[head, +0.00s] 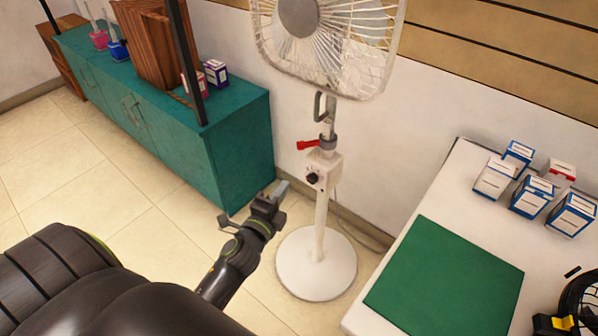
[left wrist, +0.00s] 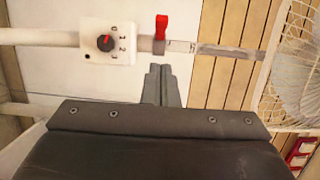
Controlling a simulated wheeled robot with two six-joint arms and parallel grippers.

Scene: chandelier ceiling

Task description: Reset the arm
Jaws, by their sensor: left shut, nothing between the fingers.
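My left arm reaches in from the lower left in the head view. Its gripper (head: 280,190) is shut and empty, in front of the white pole of a standing fan (head: 320,215). In the left wrist view the shut fingers (left wrist: 160,85) point toward the fan's pole, just below its red clamp lever (left wrist: 161,27). I cannot tell from these frames whether the fingers touch the pole; they look apart from it. The fan's control box with a black knob (left wrist: 104,43) shows beside them. My right gripper is not clearly in view; a dark and yellow part shows at the lower right edge.
A teal cabinet (head: 235,150) with boxes and bottles on it stands at the left. A white table (head: 465,165) at the right holds a green mat (head: 445,285) and several small white and blue boxes (head: 530,195). Tiled floor (head: 150,200) is free between cabinet and fan.

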